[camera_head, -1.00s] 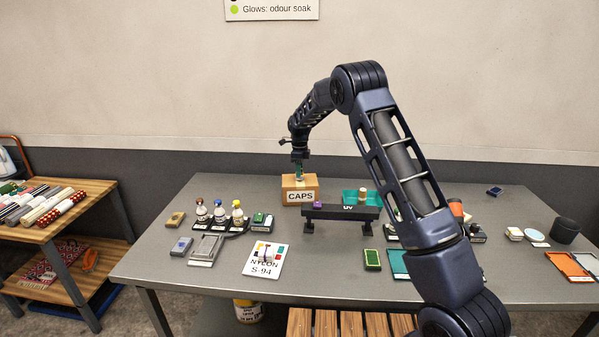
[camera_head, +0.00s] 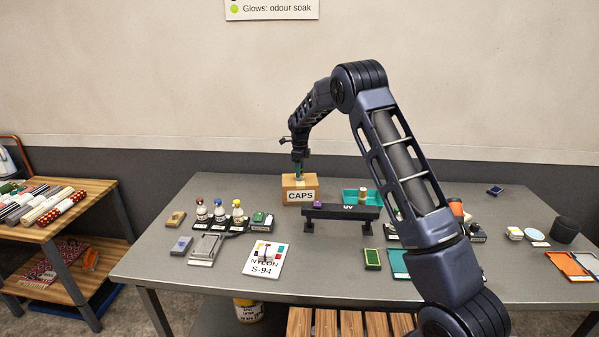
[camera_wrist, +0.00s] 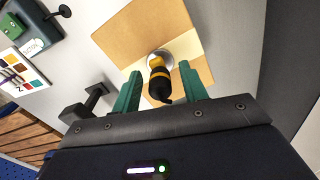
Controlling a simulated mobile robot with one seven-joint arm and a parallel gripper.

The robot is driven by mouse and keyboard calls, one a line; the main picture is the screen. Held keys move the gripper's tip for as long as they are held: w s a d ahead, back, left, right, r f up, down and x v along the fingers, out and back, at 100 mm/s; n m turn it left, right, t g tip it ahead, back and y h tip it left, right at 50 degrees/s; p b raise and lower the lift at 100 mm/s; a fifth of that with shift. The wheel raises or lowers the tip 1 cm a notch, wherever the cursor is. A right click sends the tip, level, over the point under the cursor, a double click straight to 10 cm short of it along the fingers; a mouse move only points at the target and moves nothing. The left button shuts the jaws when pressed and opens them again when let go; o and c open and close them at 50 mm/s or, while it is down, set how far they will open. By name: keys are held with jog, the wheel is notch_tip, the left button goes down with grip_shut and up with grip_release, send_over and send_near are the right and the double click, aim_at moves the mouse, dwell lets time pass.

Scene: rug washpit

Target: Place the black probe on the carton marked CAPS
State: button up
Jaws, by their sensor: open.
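The tan carton marked CAPS (camera_head: 301,196) stands toward the back of the grey table. Its top (camera_wrist: 128,32) fills the upper middle of the wrist view. The black probe (camera_wrist: 160,84), with an orange band and a silver round end, appears to stand on the carton's top, silver end down. My gripper (camera_wrist: 160,70) is open, with one green finger on each side of the probe and visible gaps between. In the head view my gripper (camera_head: 299,174) is just above the carton; the probe is too small to make out there.
A black raised bar marked UV (camera_head: 345,212) stands right of the carton, with a teal tray (camera_head: 352,196) behind it. Several bottles (camera_head: 219,211) stand in a rack to the left. A NYLON S-94 card (camera_head: 265,258) lies in front, with bare table around it.

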notch_tip(320, 180, up, 11)
jog(key=shift+r, duration=0.15)
jog(key=s+d+r+n+t, duration=0.1)
jog(key=s+d+r+n, duration=0.2)
jog(key=s+d+r, duration=0.5)
jog(key=s+d+r+n+y, duration=0.1)
jog(key=s+d+r+n, duration=0.25)
jog(key=s+d, duration=0.4)
jog(key=s+d+r+n+t, duration=0.1)
jog(key=s+d+r+n, duration=0.2)
jog(key=s+d+r, duration=0.5)
jog(key=s+d+f+n+t, duration=0.1)
jog(key=s+d+f+n, duration=0.1)
jog(key=s+d, duration=0.3)
jog(key=s+d+f+n, duration=0.3)
jog(key=s+d+n, duration=0.1)
jog(key=s, duration=0.9)
jog(key=s+d+f+n+t+h, duration=0.1)
jog(key=s+d+n, duration=0.3)
jog(key=s, duration=0.5)
jog(key=shift+d+f+t, duration=0.3)
jog(key=shift+d+f, duration=0.5)
jog(key=shift+f, duration=0.1)
